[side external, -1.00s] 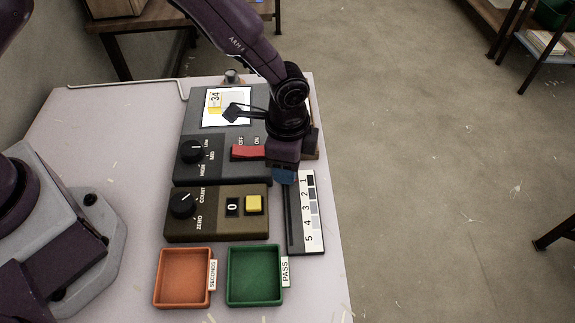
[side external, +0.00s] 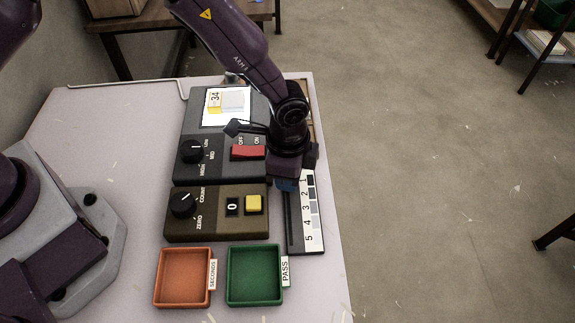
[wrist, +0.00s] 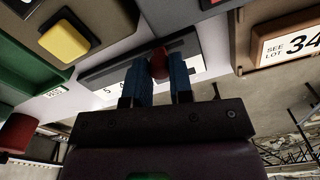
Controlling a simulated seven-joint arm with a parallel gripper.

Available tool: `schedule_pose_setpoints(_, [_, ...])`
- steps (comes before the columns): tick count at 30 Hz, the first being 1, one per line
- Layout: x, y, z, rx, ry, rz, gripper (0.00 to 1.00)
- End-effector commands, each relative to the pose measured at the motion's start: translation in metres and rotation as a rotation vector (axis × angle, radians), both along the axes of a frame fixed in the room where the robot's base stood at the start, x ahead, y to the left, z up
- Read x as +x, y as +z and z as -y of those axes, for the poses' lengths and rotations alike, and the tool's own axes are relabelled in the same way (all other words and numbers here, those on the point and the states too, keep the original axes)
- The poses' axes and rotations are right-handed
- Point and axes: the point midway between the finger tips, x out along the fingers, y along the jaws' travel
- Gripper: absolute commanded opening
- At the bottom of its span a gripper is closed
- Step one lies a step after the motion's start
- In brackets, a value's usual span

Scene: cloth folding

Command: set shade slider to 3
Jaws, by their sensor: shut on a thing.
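The shade slider (side external: 293,230) is a dark bar along the right side of the table, with a white strip (side external: 312,237) of grey patches numbered 1 to 5. My gripper (side external: 286,185) is over the slider's far end, its blue fingers beside the 1 and 2 marks. In the wrist view my gripper (wrist: 159,80) has its two blue fingers closed around a red knob (wrist: 158,62) on the slider. The arm and fingers hide the knob in the side view, so its exact mark cannot be read.
A grey panel with a red switch (side external: 248,153) and a brown panel with a yellow button (side external: 254,203) stand left of the slider. An orange tray (side external: 182,305) and a green tray (side external: 254,303) are at the front. The slider's near part is clear.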

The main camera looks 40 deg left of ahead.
Motion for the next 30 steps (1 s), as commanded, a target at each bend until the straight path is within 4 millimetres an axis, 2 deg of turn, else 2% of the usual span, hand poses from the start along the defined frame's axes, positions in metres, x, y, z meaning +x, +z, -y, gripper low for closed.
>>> schedule_pose_setpoints(3, [-0.019, 0.001, 0.019, 0.000, -0.008, -0.001, 0.00])
schedule_pose_setpoints(6, [-0.028, 0.001, 0.029, 0.000, -0.006, -0.001, 0.00])
schedule_pose_setpoints(17, [-0.032, 0.001, 0.032, 0.000, -0.001, -0.001, 0.00])
schedule_pose_setpoints(18, [-0.032, 0.001, 0.032, 0.000, -0.001, -0.001, 0.30])
schedule_pose_setpoints(20, [-0.032, 0.001, 0.032, 0.000, -0.001, -0.001, 0.44])
schedule_pose_setpoints(21, [-0.032, 0.001, 0.032, 0.000, -0.001, -0.001, 0.47])
schedule_pose_setpoints(30, [-0.032, 0.003, 0.032, -0.001, -0.001, 0.001, 0.47])
